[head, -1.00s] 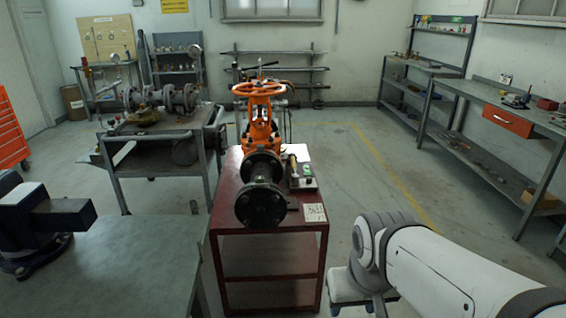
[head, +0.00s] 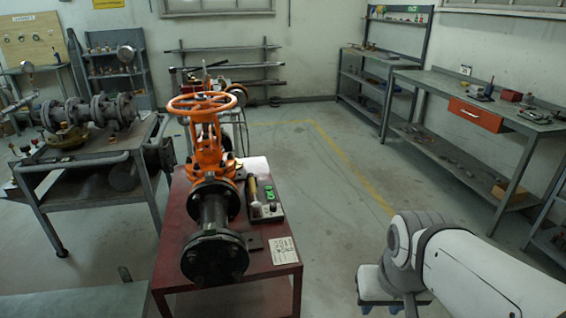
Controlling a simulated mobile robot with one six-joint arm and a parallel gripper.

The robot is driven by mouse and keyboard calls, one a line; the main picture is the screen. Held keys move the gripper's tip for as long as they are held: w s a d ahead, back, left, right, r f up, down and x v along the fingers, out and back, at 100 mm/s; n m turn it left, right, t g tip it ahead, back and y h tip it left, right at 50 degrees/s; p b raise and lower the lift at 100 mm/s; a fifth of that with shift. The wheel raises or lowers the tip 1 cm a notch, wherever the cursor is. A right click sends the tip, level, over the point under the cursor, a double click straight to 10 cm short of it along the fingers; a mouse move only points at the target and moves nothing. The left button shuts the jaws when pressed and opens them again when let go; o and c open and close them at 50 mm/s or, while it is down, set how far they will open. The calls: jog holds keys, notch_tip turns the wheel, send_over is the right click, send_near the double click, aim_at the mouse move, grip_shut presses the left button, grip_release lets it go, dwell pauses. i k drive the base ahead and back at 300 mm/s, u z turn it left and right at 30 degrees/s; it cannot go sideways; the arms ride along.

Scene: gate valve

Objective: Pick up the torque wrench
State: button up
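I cannot single out a torque wrench with certainty. A long tool with a yellowish handle (head: 252,188) stands or leans beside the orange valve on the red cart; it is too small to identify. The gate valve (head: 207,150) has an orange body and handwheel, with a black flanged pipe (head: 214,225) toward me. My arm reaches in from the lower right, apart from the cart. The end of my arm with my gripper (head: 378,287) hangs low, right of the cart, mostly hidden by the wrist. Its fingers cannot be made out.
The red cart (head: 285,283) also carries a small box with green marks (head: 268,211) and a paper tag (head: 283,250). A grey table with flanged pipework (head: 85,115) stands left. Workbenches with small items (head: 530,125) line the right wall. The floor between cart and benches is clear.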

aim_at(256, 206)
jog(key=u, duration=0.05)
jog(key=i, duration=1.4)
jog(key=u, duration=0.8)
jog(key=k, duration=0.65)
jog(key=u, duration=0.2)
jog(key=i, duration=0.7)
jog(key=z, duration=0.15)
